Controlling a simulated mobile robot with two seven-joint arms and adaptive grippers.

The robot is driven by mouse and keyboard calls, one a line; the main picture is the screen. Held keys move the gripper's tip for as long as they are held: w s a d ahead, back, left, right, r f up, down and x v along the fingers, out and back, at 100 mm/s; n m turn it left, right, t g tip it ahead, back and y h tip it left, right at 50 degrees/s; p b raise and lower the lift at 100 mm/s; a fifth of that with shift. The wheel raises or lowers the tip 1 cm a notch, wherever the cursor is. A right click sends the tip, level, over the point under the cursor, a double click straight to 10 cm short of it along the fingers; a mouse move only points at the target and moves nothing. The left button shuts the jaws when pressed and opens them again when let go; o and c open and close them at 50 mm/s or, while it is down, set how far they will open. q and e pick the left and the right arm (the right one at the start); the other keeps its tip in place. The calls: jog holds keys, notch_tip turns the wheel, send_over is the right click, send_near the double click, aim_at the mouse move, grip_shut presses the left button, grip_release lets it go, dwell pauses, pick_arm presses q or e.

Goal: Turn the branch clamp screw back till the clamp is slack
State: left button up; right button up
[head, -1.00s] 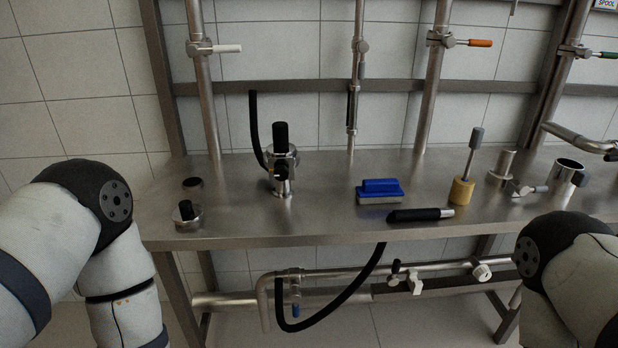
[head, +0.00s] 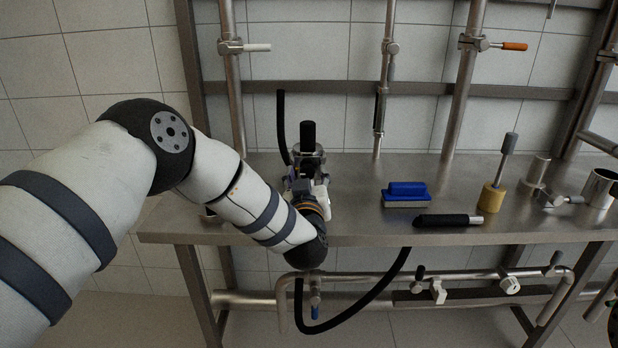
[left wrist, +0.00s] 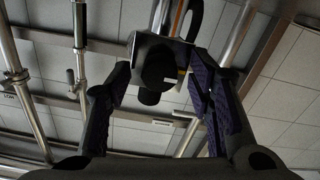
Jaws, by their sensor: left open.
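A steel separator fitting (head: 308,150) with a black upright cylinder (head: 308,133) on top stands on the steel table. My left gripper (head: 311,188) is just in front of it and partly hides its lower part. In the left wrist view, my left gripper (left wrist: 160,75) is open, its two fingers apart. A dark round knob-like part (left wrist: 152,62) with a metal plate around it shows between the fingers. Contact with it cannot be told. I cannot tell for sure which part is the branch clamp screw.
A blue brush (head: 405,190) and a black-handled tool (head: 448,220) lie to the right on the table (head: 350,222). A yellow block with a grey-headed rod (head: 491,197) stands further right. A black hose (head: 352,300) hangs below the table's front edge.

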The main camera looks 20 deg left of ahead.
pick_arm(q)
jog(key=shift+w+a+r, duration=0.1)
jog(key=shift+w, duration=0.1)
grip_shut()
